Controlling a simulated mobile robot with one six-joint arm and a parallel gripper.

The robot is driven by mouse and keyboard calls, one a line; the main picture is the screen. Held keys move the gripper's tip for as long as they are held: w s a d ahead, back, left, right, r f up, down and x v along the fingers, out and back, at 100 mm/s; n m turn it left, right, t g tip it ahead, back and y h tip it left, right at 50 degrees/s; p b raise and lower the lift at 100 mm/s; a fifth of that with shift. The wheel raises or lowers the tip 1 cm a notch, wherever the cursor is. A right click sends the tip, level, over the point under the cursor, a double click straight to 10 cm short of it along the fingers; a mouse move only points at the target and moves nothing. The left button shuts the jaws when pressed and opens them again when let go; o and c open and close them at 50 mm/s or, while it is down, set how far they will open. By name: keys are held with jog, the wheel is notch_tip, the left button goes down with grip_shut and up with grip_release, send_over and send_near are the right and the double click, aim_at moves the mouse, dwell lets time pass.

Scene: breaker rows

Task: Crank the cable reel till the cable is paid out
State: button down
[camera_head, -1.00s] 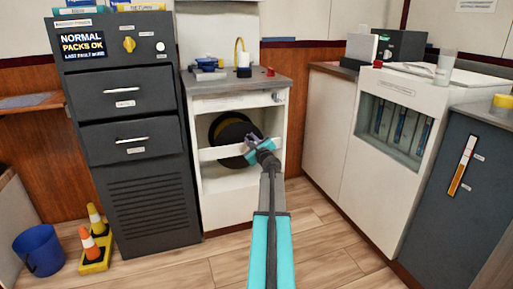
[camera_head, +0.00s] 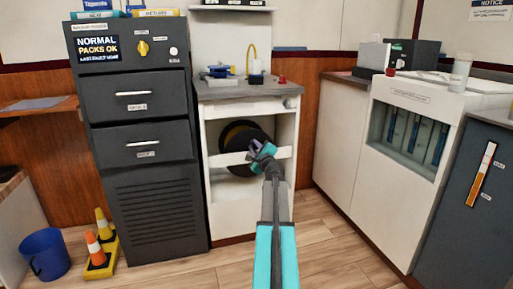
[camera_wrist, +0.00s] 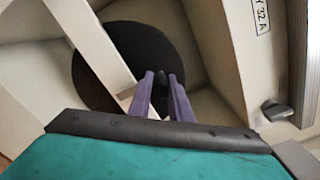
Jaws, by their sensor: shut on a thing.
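The cable reel (camera_head: 236,136) is a dark round disc inside the open white cabinet, behind a pale crossbar (camera_head: 228,159). In the wrist view the reel (camera_wrist: 120,45) is a large black disc, with the crossbar running diagonally in front of it. My gripper (camera_head: 256,147) is at the right side of the reel. In the wrist view its purple fingers (camera_wrist: 160,82) are shut on a small dark crank handle (camera_wrist: 160,79) in front of the disc. The fingers hide most of the handle. The cable itself cannot be made out clearly.
A dark drawer cabinet (camera_head: 139,160) stands close on the left, and a white counter unit (camera_head: 345,150) on the right. The cabinet's worktop (camera_head: 245,90) holds small items. Cones (camera_head: 98,250) and a blue bucket (camera_head: 46,255) stand at the lower left. Floor in front is open.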

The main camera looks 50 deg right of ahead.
jog(key=c, duration=1.7)
grip_release()
jog(key=shift+s+f, duration=0.1)
jog(key=shift+f, duration=0.2)
jog(key=shift+o, duration=0.4)
jog(key=shift+r, duration=0.15)
jog(key=shift+a+r, duration=0.1)
jog(key=shift+p+v, duration=0.8)
jog(key=shift+v, duration=2.05)
jog(key=p+v, duration=0.1)
jog(key=v, duration=0.7)
jog(key=shift+p, duration=0.35)
